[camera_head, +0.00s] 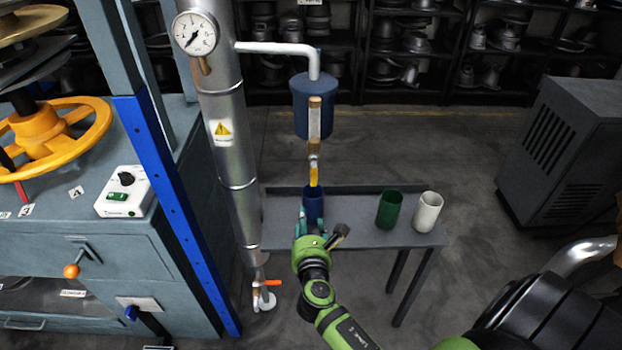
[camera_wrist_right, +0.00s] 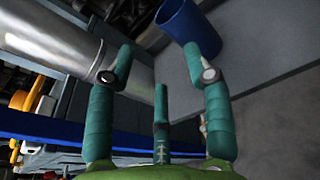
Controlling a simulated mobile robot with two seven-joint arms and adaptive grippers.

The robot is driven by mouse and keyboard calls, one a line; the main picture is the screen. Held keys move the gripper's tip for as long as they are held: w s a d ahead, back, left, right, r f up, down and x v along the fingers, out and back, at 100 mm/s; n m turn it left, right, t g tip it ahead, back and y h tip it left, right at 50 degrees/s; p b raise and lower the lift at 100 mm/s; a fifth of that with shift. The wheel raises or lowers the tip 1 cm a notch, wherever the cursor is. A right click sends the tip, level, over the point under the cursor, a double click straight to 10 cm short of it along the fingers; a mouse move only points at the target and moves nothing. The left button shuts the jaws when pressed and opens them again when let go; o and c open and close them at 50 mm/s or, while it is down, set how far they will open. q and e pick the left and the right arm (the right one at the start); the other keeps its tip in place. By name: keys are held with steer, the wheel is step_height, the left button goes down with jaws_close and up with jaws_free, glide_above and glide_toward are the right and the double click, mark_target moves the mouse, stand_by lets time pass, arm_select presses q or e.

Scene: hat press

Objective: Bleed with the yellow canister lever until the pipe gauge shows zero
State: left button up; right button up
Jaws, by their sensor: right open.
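The pipe gauge (camera_head: 195,33) is a white dial on the tall silver pipe (camera_head: 222,110). Its needle points to the lower left, and its figures are too small to read. A blue canister (camera_head: 314,105) hangs from the white side pipe, with a brass fitting in front of and below it. The yellow lever (camera_head: 314,175) shows at the fitting's lower end, just above a blue cup (camera_head: 313,204). My right gripper (camera_head: 312,228) is open in front of the blue cup. The right wrist view shows its spread fingers (camera_wrist_right: 160,75) empty, with the cup (camera_wrist_right: 187,28) beyond them. My left gripper is not in view.
A narrow grey table (camera_head: 360,233) carries the blue cup, a green cup (camera_head: 389,210) and a white cup (camera_head: 428,211). An orange-handled valve (camera_head: 267,284) sits low by the pipe. A press with a yellow handwheel (camera_head: 50,135) and blue post (camera_head: 175,210) stands left.

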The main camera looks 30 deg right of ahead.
steer(key=n+t+h, duration=0.1)
steer(key=n+h, duration=0.1)
glide_toward(312, 177)
steer(key=x, duration=0.9)
steer(key=shift+w, duration=0.1)
jaws_close()
